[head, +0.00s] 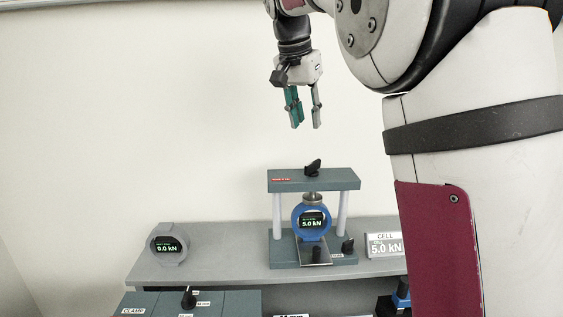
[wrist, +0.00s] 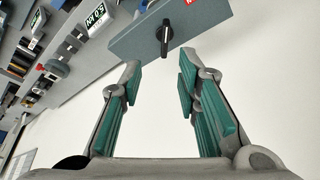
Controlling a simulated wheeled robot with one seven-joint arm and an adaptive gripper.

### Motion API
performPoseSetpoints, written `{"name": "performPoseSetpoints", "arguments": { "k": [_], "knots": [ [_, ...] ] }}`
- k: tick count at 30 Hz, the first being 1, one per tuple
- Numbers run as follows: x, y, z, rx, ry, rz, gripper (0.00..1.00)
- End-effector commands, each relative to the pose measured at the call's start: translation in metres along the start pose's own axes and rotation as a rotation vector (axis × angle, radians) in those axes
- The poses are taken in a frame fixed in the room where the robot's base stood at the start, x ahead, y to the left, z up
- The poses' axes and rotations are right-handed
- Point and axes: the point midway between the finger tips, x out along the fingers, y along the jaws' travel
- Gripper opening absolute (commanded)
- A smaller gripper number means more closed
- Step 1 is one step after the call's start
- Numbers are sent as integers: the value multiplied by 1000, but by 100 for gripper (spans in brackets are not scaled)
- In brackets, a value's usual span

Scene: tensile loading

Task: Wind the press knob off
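The press (head: 345,180) stands on the grey shelf, with a grey-green top beam on two pale columns. Its black press knob (head: 312,167) sits on top of the beam; the knob also shows in the wrist view (wrist: 165,37), its bar pointing roughly up and down the picture. A blue round load cell (head: 298,222) sits under the beam and reads 5.0 kN. My gripper (head: 306,126) hangs above the press, pointing down, open and empty, clear of the knob. In the wrist view its teal-padded fingers (wrist: 160,68) are apart, with the knob beyond the tips.
A grey round gauge (head: 167,259) reading 0.0 kN stands at the left of the shelf (head: 215,250). Two more black knobs (head: 347,245) (head: 316,255) are at the press base. A clamp unit (head: 230,303) is in front.

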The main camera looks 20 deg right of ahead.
Motion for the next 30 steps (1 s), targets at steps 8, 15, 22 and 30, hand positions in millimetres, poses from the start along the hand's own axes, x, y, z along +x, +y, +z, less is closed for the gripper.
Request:
{"name": "performPoseSetpoints", "arguments": {
  "k": [8,15,22,30],
  "knots": [
    [11,-14,-8,42,24,30,30],
    [49,-11,-8,41,21,32,30],
    [94,-9,-10,41,22,32,30],
    [132,-9,-10,40,22,30,30]
  ]
}}
